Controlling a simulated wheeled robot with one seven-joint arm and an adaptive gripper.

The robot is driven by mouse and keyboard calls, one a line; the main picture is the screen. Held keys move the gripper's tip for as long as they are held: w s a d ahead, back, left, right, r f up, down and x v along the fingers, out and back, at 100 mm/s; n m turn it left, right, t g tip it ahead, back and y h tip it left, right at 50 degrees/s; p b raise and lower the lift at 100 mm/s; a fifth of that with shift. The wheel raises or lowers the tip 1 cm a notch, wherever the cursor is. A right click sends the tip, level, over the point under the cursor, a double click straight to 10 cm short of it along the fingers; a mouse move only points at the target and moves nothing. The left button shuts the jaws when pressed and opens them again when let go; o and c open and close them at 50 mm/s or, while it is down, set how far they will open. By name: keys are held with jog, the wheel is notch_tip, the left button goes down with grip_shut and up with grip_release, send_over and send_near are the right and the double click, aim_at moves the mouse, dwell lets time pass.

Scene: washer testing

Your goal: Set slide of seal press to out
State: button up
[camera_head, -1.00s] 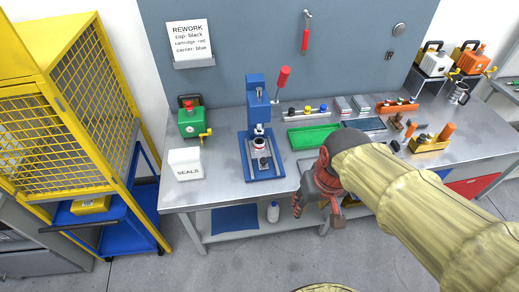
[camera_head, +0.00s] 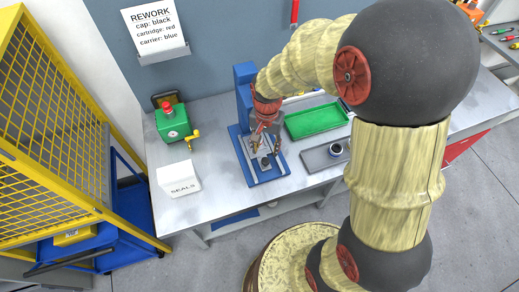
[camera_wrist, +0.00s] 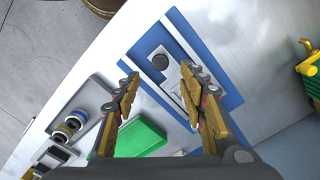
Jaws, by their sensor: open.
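The blue seal press (camera_head: 243,85) stands on the bench, its upper part and lever mostly hidden by my arm. Its slide, a light grey plate with a dark round knob or seat, lies in the blue base (camera_head: 271,179). The slide (camera_wrist: 169,79) also shows in the wrist view, partly between my fingers, with the dark round part near its end. My gripper (camera_head: 263,140) is over the base, pointing down. In the wrist view my gripper (camera_wrist: 158,72) has its fingers apart, one on each side of the slide, with nothing held. Whether they touch it I cannot tell.
A grey tray (camera_head: 312,160) with a round part stands right of the press; a green tray (camera_head: 318,121) lies behind it. A green box (camera_head: 174,122) with a yellow handle and a white SEALS box (camera_head: 178,178) stand to the left.

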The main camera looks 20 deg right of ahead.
aim_at(265, 160)
jog(key=shift+m, duration=0.4)
jog(key=shift+f, duration=0.1)
notch_tip(265, 160, down, 8)
jog(key=shift+r+b, duration=0.2)
jog(key=shift+b, duration=0.65)
jog(key=c, duration=0.3)
grip_shut()
